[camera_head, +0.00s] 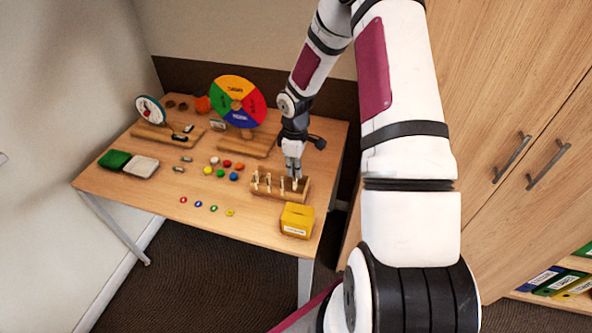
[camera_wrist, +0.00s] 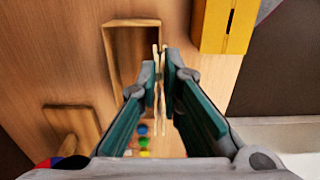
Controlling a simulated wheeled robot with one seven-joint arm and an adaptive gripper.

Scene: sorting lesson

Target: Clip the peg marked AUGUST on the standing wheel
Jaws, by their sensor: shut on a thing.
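My gripper (camera_head: 295,175) is at the right end of the wooden peg rack (camera_head: 262,191), with several pale pegs standing in it. In the wrist view my gripper (camera_wrist: 158,85) is shut on a thin pale wooden peg (camera_wrist: 156,62). Its marking cannot be read, and I cannot tell whether it is clear of the rack. The standing wheel (camera_head: 238,90), with yellow, red, blue and green sectors, stands upright on a wooden base (camera_head: 258,149) behind the rack. The lettering on its sectors is too small to read surely.
A yellow box (camera_head: 297,220) with a slot stands right in front of the rack; it also shows in the wrist view (camera_wrist: 212,25). Several coloured counters (camera_head: 221,171) and rings lie left of the rack. A smaller dial (camera_head: 150,110) and green and grey pads stand further left.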

